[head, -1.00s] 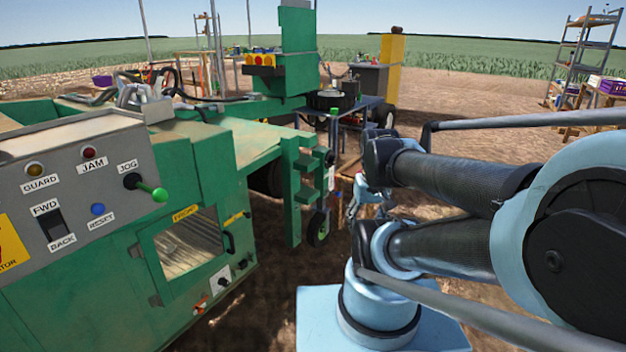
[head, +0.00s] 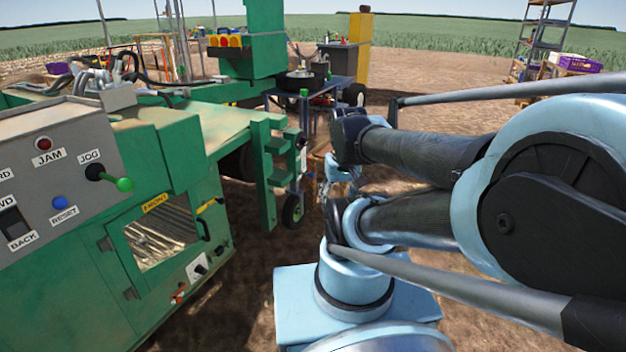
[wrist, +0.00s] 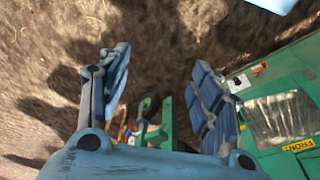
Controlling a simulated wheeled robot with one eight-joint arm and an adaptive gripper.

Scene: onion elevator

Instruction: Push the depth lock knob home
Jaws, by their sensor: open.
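No knob is clearly readable as the depth lock knob. A green bracket (head: 265,170) at the machine's end stands by a small black wheel (head: 292,211) and a thin post with a pale plate; any knob there is too small to tell. In the wrist view the wheel (wrist: 150,106) and green bracket (wrist: 166,120) show low between the fingers, beyond them. My gripper (wrist: 160,88) is open and empty, its two blue fingers well apart. In the head view it is mostly hidden behind my arm.
The green machine fills the left, with a control panel (head: 60,180) and a windowed door (head: 160,235). A black knob on a white plate (head: 199,268) sits below the door. A blue table (head: 322,95) stands behind the bracket. Bare soil (head: 460,80) lies open to the right.

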